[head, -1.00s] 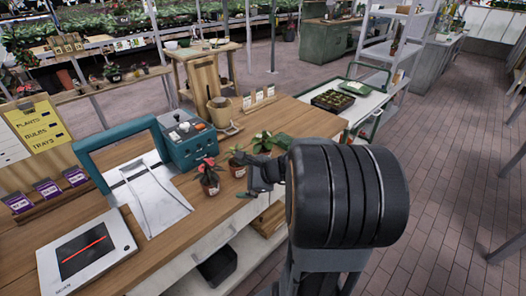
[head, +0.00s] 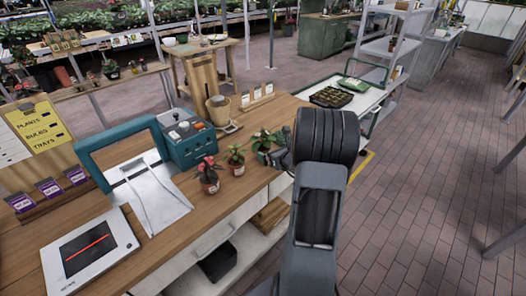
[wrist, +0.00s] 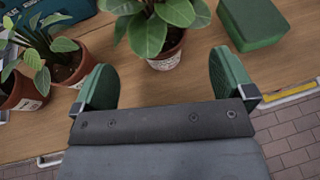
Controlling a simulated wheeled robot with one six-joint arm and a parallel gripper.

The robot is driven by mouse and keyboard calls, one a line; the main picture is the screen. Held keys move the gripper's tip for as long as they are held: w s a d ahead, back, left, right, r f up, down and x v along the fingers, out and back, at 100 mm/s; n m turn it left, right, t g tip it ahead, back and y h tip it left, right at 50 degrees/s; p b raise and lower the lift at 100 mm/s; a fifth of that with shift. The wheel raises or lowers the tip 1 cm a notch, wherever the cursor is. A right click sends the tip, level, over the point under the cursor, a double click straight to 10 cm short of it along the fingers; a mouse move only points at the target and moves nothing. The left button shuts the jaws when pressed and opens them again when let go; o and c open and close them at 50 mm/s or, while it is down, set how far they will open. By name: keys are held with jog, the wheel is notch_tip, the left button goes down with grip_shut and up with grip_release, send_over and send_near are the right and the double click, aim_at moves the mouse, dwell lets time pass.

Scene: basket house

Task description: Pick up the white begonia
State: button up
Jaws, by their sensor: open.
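Three potted plants stand in a row on the wooden counter: a red-flowered one (head: 207,171), a leafy middle one (head: 236,157), and a leafy right one (head: 264,138). I cannot tell by flower colour which is the white begonia. In the wrist view, a plant with broad, pale-speckled green leaves (wrist: 147,32) in a labelled terracotta pot (wrist: 166,56) is ahead of my gripper (wrist: 164,75). My gripper's green fingers are open and empty, with that pot beyond and between them. In the head view, my gripper (head: 273,158) partly hides the right plant's pot.
Leafy plants in terracotta pots (wrist: 65,67) stand left of the fingers. A green block (wrist: 251,24) lies beyond the right finger. A teal register (head: 187,138) is behind the plants. The counter's front edge is close below my gripper.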

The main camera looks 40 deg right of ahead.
aim_at(265, 148)
jog(key=shift+p+x, duration=0.85)
jog(key=shift+x, duration=1.9)
jog(key=shift+r, duration=0.15)
jog(key=c, duration=1)
